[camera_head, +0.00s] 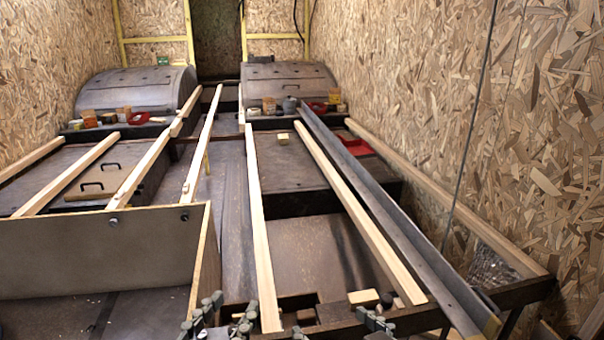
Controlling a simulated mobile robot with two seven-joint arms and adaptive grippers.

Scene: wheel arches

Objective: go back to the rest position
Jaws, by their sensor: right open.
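My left gripper (231,304) shows at the bottom edge, left of the middle, by the lower end of a pale wooden beam (262,240). Its two grey fingers stand apart with nothing seen between them. My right gripper (370,324) shows at the bottom edge, right of the middle, just below a small wooden block (363,297). It is open, partly cut off by the picture's edge, and I see nothing held in it. Most of both arms is out of view.
Several long wooden beams and a grey metal rail (385,205) run away from me. A panel (100,250) stands at the left. Two wheel arches (137,90) (290,80) lie at the back, with small items before them. Chipboard walls (450,110) close both sides.

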